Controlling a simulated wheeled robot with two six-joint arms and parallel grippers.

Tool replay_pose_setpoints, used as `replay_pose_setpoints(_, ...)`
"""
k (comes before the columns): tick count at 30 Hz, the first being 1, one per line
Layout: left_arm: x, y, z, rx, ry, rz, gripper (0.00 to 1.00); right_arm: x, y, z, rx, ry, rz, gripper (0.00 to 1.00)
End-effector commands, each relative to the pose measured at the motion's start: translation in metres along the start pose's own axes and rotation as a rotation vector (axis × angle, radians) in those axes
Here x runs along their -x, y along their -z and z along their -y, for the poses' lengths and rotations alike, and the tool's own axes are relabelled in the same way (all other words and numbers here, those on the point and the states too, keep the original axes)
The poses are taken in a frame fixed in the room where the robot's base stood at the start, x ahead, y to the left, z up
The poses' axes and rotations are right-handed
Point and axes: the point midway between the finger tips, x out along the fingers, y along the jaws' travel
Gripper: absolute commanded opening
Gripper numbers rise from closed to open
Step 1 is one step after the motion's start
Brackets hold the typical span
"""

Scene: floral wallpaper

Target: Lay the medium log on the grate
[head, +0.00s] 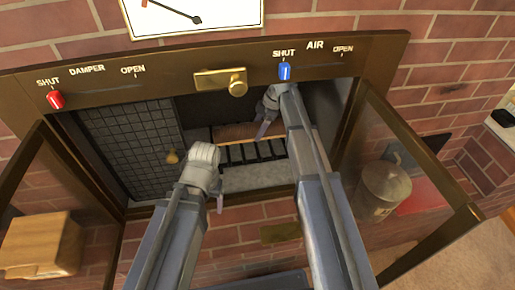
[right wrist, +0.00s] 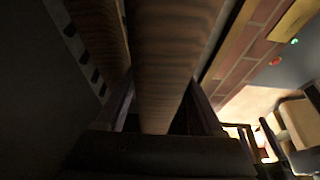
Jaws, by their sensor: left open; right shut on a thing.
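My right gripper (head: 268,112) reaches through the open stove front into the firebox. In the right wrist view it is shut on a brown log (right wrist: 178,45), which lies lengthwise between the two fingers. A second brown log (right wrist: 97,30) lies to its left, beside the notched edge of the grate (right wrist: 84,55). In the head view the black-barred grate (head: 250,152) is on the firebox floor, with a brown log (head: 232,131) behind the bars. I cannot tell which log is the medium one. My left gripper (head: 216,188) is open and empty-looking at the stove opening.
The glass doors stand open on both sides. Behind the left door glass is a wooden block or log (head: 40,244); behind the right, a metal canister (head: 382,188). The red damper slider (head: 56,99) and blue air slider (head: 285,71) are above. A brass latch (head: 220,82) hangs at the top.

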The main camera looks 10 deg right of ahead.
Motion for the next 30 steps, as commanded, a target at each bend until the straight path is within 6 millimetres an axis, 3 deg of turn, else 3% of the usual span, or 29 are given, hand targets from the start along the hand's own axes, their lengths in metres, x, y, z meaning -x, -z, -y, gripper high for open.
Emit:
replay_pose_setpoints(1, -0.014, 0.001, -0.001, 0.0, 0.001, 0.0, 0.76, -0.013, -0.005, 0.0, 0.0, 0.0, -0.001, 0.0)
replay_pose_setpoints(8, -0.047, 0.003, -0.005, -0.005, 0.001, -0.002, 0.76, -0.043, -0.018, 0.0, 0.0, -0.001, -0.001, 0.0)
replay_pose_setpoints(17, -0.051, 0.004, -0.005, -0.008, 0.0, -0.002, 0.76, -0.048, -0.02, 0.0, 0.0, -0.001, -0.001, 0.0)
replay_pose_setpoints(27, -0.087, 0.006, -0.01, -0.014, -0.004, -0.005, 0.76, -0.081, -0.034, 0.0, 0.0, -0.001, -0.001, 0.0)
replay_pose_setpoints(30, -0.088, 0.006, -0.01, -0.015, -0.005, -0.005, 0.76, -0.082, -0.034, 0.0, 0.0, -0.001, -0.001, 0.0)
